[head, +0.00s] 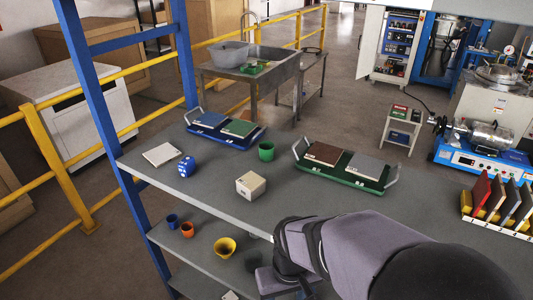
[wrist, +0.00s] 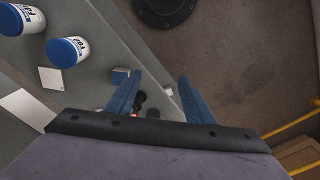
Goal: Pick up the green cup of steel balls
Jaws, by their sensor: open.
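The green cup (head: 266,151) stands upright on the grey bench top in the head view, between the blue tray and the green tray. Its contents are too small to make out. My gripper (wrist: 158,76) shows in the wrist view with its two blue fingers apart and nothing between them. It points down past the edge of a grey surface toward the floor, away from the green cup. The cup is not in the wrist view. In the head view my arm reaches in from the bottom right, and the fingers cannot be made out there.
The blue tray (head: 195,129) and green tray (head: 369,183) hold tiles. A yellow cup (head: 225,247) stands on the lower shelf. A blue post (head: 89,80) rises at left.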

